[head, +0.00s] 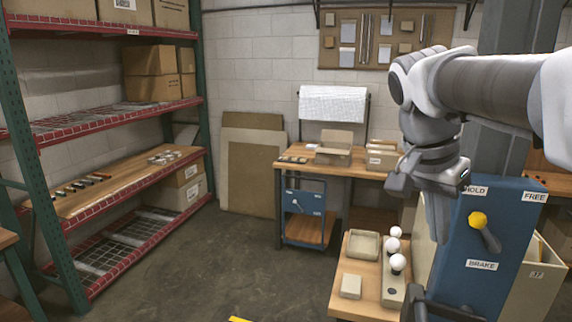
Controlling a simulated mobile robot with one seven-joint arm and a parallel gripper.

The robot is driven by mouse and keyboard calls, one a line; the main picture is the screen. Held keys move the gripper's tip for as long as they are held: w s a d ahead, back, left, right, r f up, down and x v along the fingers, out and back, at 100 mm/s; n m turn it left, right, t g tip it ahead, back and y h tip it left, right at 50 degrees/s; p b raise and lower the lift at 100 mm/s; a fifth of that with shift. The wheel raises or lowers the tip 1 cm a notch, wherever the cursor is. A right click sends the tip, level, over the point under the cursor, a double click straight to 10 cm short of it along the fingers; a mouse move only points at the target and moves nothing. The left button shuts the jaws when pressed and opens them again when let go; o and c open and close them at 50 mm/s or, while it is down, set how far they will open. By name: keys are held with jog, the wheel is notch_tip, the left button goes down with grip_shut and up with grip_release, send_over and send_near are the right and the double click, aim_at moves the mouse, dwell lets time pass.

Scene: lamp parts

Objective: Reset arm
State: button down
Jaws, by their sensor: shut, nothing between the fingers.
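My gripper (437,222) hangs from my arm in the right half of the head view. Its fingers point down and are shut with nothing between them. It is in front of the left side of a blue panel (490,245); I cannot tell how far apart they are. My arm reaches in from the right edge, bent down at the wrist. Three white bulbs (398,262) stand upright in a row on a beige holder (394,291) on a low wooden table (340,308), below and left of the gripper.
The low table also bears a beige tray (363,258) and a small box (351,286). The panel has a yellow-knobbed lever (482,226) and labels HOLD, FREE and BRAKE. A workbench (350,175) stands behind. A red-and-green rack (125,215) stands left. The middle floor is clear.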

jog(key=s+a+f+n+t+y, duration=0.3)
jog(key=s+a+f+n+t, duration=0.1)
jog(key=s+a+f+n, duration=0.5)
notch_tip(320, 180, down, 2)
jog(key=shift+s+f+n+y, duration=0.1)
jog(key=shift+s+n+y, duration=0.3)
jog(key=shift+s+n, duration=0.75)
jog(key=shift+w+d, duration=0.1)
jog(key=shift+d, duration=0.1)
